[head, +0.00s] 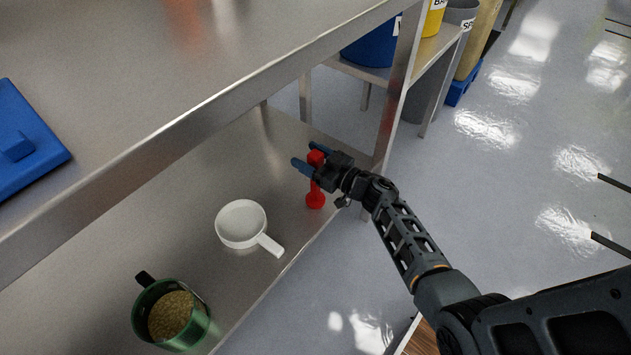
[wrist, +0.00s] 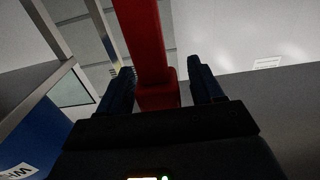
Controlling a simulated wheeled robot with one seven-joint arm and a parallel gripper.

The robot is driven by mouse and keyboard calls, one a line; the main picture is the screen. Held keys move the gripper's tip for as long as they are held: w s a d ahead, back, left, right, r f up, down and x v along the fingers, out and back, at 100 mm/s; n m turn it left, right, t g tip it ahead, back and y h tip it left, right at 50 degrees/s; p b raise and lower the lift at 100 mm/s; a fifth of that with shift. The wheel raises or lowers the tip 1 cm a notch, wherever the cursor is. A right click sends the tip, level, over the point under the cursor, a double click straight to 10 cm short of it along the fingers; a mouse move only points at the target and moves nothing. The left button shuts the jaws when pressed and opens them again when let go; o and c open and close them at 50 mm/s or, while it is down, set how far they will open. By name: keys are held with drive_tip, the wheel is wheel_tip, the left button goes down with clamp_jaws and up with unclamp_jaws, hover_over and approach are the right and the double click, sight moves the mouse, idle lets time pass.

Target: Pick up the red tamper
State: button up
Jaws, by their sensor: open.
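The red tamper (head: 315,199) stands upright on the lower steel shelf, near its front edge at the right end. My gripper (head: 306,157) is at the tamper's upper part, with its blue fingers spread. In the wrist view the red tamper (wrist: 144,45) passes between the two open fingers of my gripper (wrist: 164,88), with visible gaps on both sides. Part of the tamper's shaft is hidden behind the gripper in the head view. I cannot tell whether a finger touches it.
A white handled cup (head: 241,222) and a green mug of grain (head: 172,314) stand on the lower shelf (head: 190,200) to the left. The upper shelf edge (head: 200,108) overhangs at the left. A metal table leg (head: 392,100) rises just beyond my gripper. Open floor lies to the right.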

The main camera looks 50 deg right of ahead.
drive_tip(key=shift+c, duration=0.4)
clamp_jaws()
drive_tip(key=shift+r, duration=0.1)
